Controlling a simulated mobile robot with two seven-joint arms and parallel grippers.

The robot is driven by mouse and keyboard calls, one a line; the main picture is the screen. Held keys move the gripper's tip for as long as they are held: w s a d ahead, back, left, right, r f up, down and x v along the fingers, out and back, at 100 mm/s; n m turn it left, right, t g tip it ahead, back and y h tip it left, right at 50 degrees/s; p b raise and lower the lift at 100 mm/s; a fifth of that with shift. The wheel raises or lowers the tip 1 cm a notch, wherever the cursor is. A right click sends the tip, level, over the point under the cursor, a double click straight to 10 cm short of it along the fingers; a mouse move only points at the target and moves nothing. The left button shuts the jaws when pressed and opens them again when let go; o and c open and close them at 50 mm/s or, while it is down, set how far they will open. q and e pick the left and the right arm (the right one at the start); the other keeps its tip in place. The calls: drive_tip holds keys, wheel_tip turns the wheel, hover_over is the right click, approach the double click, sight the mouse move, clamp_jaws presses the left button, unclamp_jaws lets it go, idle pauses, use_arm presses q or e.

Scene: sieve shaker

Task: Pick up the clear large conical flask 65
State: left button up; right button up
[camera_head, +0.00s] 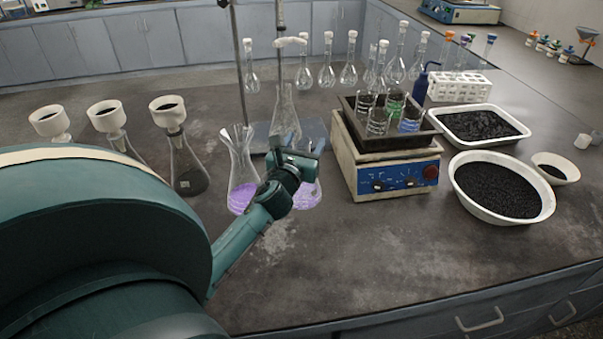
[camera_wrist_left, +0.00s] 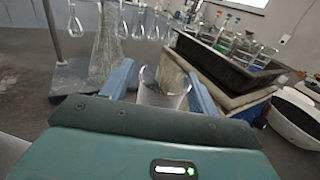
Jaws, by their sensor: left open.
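A clear, tall conical flask (camera_head: 285,118) stands upright by the stand rod in the head view, behind my left gripper. In the left wrist view it shows (camera_wrist_left: 107,48) beyond the left finger. My left gripper (camera_head: 298,158) is open, with its fingers apart (camera_wrist_left: 160,86) on either side of the rim of a glass vessel (camera_wrist_left: 163,98). In the head view a vessel with purple liquid (camera_head: 307,194) shows under the gripper and is partly hidden by it. A conical flask with purple liquid (camera_head: 241,172) stands to the left. My right gripper is not in view.
Right of the gripper is a hotplate (camera_head: 393,180) with a dark tray (camera_head: 385,143) of beakers. Flasks with white funnels (camera_head: 184,165) stand at left, and several volumetric flasks (camera_head: 327,70) at the back. A white basin (camera_head: 503,213) holds black granules. The front bench is clear.

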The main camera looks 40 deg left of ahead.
use_arm(q)
drive_tip(key=shift+c, duration=0.4)
clamp_jaws()
drive_tip(key=shift+r, duration=0.1)
